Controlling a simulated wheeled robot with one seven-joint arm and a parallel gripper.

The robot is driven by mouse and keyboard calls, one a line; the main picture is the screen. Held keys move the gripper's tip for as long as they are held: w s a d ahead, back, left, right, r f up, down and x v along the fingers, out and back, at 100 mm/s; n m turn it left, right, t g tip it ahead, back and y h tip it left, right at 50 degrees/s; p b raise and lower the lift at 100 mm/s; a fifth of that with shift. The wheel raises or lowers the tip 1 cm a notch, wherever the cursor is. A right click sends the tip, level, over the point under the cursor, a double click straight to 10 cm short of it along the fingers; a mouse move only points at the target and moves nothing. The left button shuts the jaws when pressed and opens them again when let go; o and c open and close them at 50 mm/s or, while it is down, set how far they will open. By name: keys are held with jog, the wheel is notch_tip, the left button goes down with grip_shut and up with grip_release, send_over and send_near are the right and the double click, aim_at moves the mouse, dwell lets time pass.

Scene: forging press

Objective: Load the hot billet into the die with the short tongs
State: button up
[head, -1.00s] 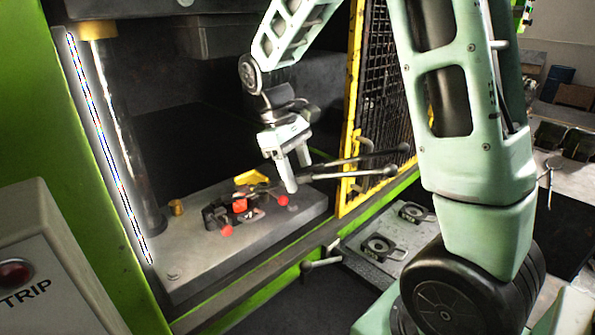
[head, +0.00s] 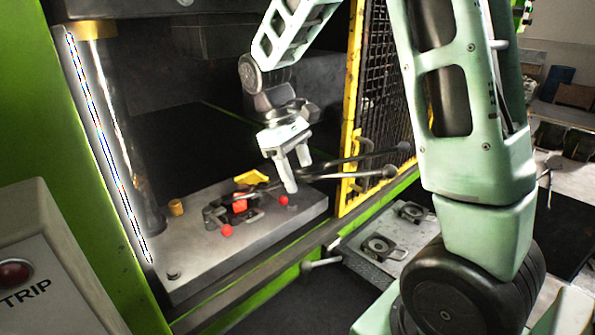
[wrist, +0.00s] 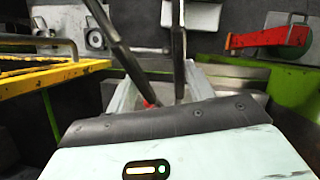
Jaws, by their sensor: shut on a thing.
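My gripper (head: 292,176) is shut on the short tongs (head: 345,176), low over the right part of the press bed. The tongs' two dark handles run right from my fingers and end in ball tips. In the wrist view the two tong handles (wrist: 179,50) spread upward from between my fingers (wrist: 160,95). The hot billet (head: 239,206) is a small orange-red block at the dark die (head: 213,216), left of my gripper. The tongs' front end reaches toward it; I cannot tell whether the jaws touch it. The billet is not clearly visible in the wrist view.
Red knobs (head: 227,231) flank the die, and a yellow piece (head: 251,177) lies behind it. A bright press column (head: 122,130) stands left. A yellow-framed mesh guard (head: 376,100) stands right, close to the handles. A TRIP button box (head: 40,262) is at lower left.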

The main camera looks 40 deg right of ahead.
jog(key=shift+s+r, duration=0.1)
jog(key=shift+s, duration=0.05)
jog(key=shift+s+d+r, duration=0.1)
jog(key=shift+s+d, duration=0.15)
jog(key=shift+s, duration=0.6)
jog(key=shift+s+d+r, duration=0.15)
jog(key=shift+s+d, duration=0.1)
jog(key=shift+s, duration=0.65)
jog(key=shift+s+d+r, duration=0.1)
jog(key=shift+s+d, duration=0.15)
jog(key=shift+s, duration=0.6)
jog(key=shift+c, duration=0.2)
grip_shut()
jog(key=s+d+r, duration=0.1)
jog(key=s+d, duration=0.1)
jog(key=s, duration=0.6)
jog(key=s+d+r, duration=0.1)
jog(key=s+d, duration=0.1)
jog(key=s, duration=0.6)
jog(key=shift+s+d+p, duration=0.25)
jog(key=shift+d+p, duration=0.05)
